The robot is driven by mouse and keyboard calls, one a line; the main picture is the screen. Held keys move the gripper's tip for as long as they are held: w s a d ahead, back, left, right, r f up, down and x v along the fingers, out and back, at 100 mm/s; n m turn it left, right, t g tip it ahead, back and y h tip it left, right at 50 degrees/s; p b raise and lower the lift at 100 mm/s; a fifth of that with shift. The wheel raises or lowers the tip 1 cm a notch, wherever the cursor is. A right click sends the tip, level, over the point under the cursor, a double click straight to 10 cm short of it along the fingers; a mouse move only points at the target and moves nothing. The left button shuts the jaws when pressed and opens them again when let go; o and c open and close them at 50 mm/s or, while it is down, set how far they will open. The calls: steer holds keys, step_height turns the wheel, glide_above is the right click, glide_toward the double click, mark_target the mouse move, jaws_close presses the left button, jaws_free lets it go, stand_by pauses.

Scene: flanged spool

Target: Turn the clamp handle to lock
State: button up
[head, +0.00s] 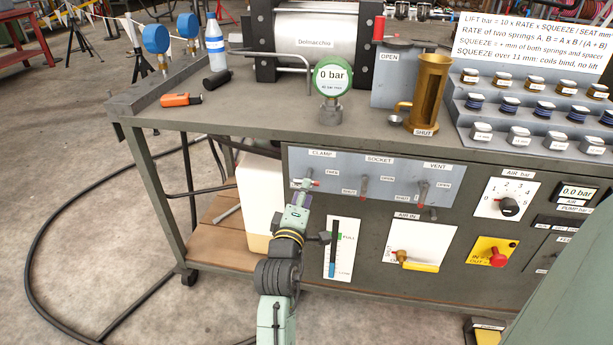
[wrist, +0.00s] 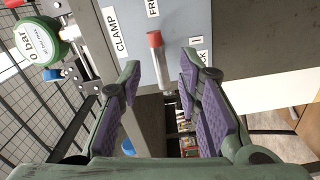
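The clamp handle (wrist: 163,68) is a silver rod with a red tip, on the grey panel beside the CLAMP label (wrist: 115,31). In the wrist view its red tip points up toward the FREE label (wrist: 152,7), and the partly hidden LOCK label (wrist: 204,58) lies to its right. In the head view the handle's red tip (head: 315,184) shows just past my fingers. My gripper (wrist: 160,76) is open, with purple pads on either side of the rod. Gaps show on both sides. It also shows in the head view (head: 304,188) at the panel's left end.
The socket handle (head: 364,187) and vent handle (head: 422,190) stand to the right on the same panel. A level gauge (head: 340,250) and air-in valve (head: 403,256) are below. The bench top (head: 260,130) overhangs above, carrying a green-rimmed gauge (head: 333,77) reading 0 bar.

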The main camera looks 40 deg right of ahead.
mark_target(308, 175)
steer(key=p+x, duration=0.1)
steer(key=x, duration=0.6)
steer(key=shift+w, duration=0.1)
steer(key=shift+a, duration=0.1)
steer(key=shift+c, duration=0.5)
jaws_close()
